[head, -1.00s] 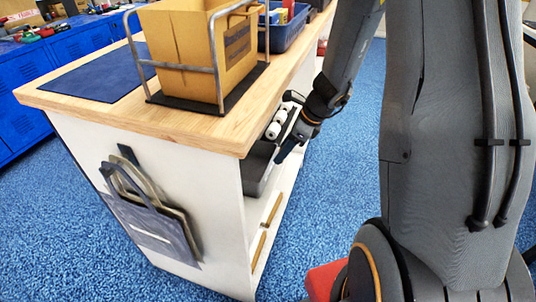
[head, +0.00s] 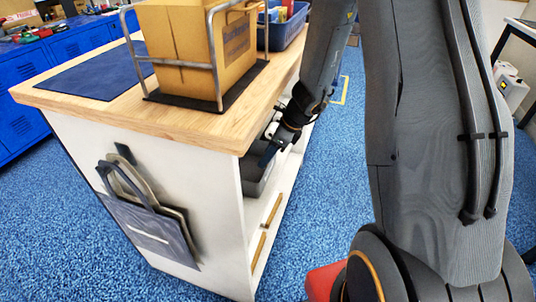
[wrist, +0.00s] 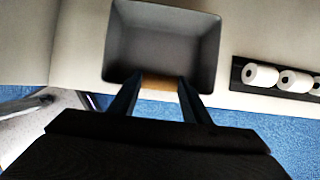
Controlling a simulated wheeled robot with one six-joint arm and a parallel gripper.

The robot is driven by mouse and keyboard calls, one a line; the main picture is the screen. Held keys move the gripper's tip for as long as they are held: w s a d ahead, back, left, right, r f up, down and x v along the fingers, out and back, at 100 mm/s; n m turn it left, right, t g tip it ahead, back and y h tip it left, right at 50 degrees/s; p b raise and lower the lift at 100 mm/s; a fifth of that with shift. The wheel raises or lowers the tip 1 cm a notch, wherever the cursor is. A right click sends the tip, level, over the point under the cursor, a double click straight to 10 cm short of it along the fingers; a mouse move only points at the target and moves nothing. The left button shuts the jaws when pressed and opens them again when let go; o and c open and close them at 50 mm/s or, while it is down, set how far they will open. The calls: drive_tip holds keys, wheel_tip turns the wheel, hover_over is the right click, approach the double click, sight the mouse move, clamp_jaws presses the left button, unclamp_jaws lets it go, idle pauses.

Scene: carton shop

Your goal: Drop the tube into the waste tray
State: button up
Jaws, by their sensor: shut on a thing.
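The tan tube (wrist: 160,82) is between the two dark fingers of my gripper (wrist: 160,86) in the wrist view. My gripper is shut on it. The waste tray (wrist: 118,40) is a grey, open box that looks empty inside. In the wrist view the tube shows at the tray's lower rim; I cannot tell its height above the tray. In the head view the tray (head: 252,182) sits at the side of the white counter, and my gripper (head: 266,157) is just over it. The tube cannot be made out in the head view.
White rolls (wrist: 294,80) sit in a dark holder beside the tray. The wooden worktop (head: 200,124) overhangs above my gripper and carries a carton (head: 185,50) in a metal frame. Bags (head: 150,215) hang on the counter's end. Blue floor is open to the right.

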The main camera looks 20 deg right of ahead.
drive_tip(key=o, duration=1.1)
drive_tip(key=shift+f, duration=0.1)
drive_tip(key=shift+r, duration=0.35)
drive_tip(key=s+d+r+p, duration=0.1)
drive_tip(key=s+d+r, duration=0.3)
drive_tip(key=s+d, duration=0.4)
drive_tip(key=d, duration=0.3)
drive_tip(key=shift+s+d, duration=0.2)
drive_tip(key=shift+d, duration=0.05)
